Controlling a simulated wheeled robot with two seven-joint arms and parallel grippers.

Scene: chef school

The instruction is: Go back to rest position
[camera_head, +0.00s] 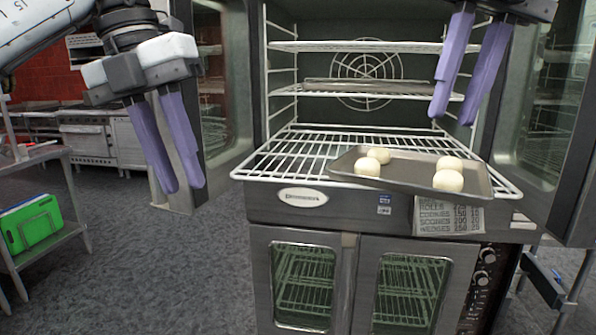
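My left gripper (182,189) is at the left, in front of the oven's open left door. Its two purple fingers point down, a little apart, with nothing between them. My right gripper (452,119) is at the upper right, in front of the oven opening. Its purple fingers are apart and empty, above the tray. A grey metal baking tray (405,182) with several pale dough balls (448,181) rests on the pulled-out wire rack (285,160), touching neither gripper. The tray sits askew at the rack's front right.
The oven (300,215) stands ahead with both upper doors open, the right door (560,130) at the right edge. Another tray (365,88) lies on a rack inside. A metal shelf table (45,260) with green boards (32,225) stands at left. The grey floor (160,270) between is clear.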

